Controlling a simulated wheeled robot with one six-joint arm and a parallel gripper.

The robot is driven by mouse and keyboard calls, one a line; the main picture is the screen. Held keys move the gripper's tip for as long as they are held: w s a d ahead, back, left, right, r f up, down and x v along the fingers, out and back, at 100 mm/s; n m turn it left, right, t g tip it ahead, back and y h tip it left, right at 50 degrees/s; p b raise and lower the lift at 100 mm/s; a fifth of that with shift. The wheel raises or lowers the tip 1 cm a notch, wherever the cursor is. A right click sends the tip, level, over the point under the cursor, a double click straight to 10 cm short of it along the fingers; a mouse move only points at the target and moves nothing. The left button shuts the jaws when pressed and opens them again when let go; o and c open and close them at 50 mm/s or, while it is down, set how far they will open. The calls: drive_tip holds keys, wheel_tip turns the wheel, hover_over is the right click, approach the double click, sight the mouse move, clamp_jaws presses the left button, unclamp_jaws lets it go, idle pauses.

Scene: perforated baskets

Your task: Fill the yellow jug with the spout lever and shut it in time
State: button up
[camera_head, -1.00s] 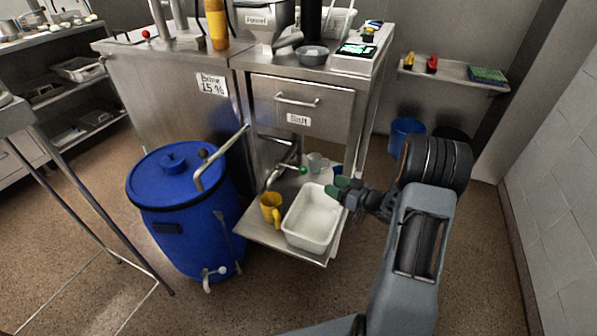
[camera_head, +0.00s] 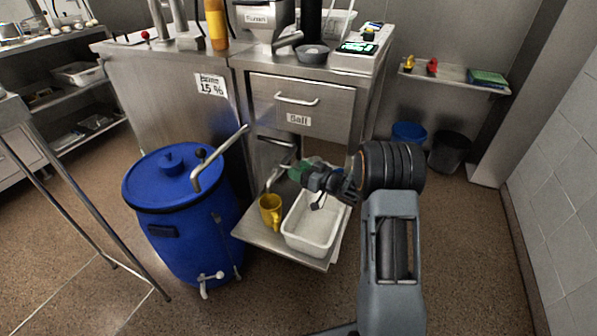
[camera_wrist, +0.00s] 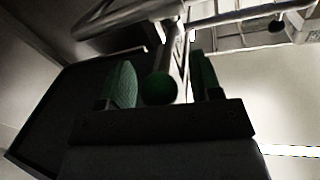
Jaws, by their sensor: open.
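The yellow jug (camera_head: 270,212) stands upright on the low metal shelf (camera_head: 285,252), beneath the curved metal spout (camera_head: 272,178). Its fill level cannot be made out. The spout lever's green ball knob (camera_wrist: 160,88) shows in the wrist view between the two green fingertips of my gripper (camera_wrist: 163,82). The fingers stand apart, with a gap on each side of the knob. In the head view my gripper (camera_head: 303,172) is at the spout, above the white tub, and hides the knob. I cannot tell whether liquid is flowing.
A white tub (camera_head: 310,246) sits right of the jug. A large blue barrel (camera_head: 185,235) with a bent metal handle (camera_head: 220,157) stands to the left. The steel cabinet (camera_head: 300,102) with its drawer is above the spout. Blue and black bins stand at the back right.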

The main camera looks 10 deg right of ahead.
drive_tip(key=shift+w+a, duration=0.25)
clamp_jaws()
idle(0.5)
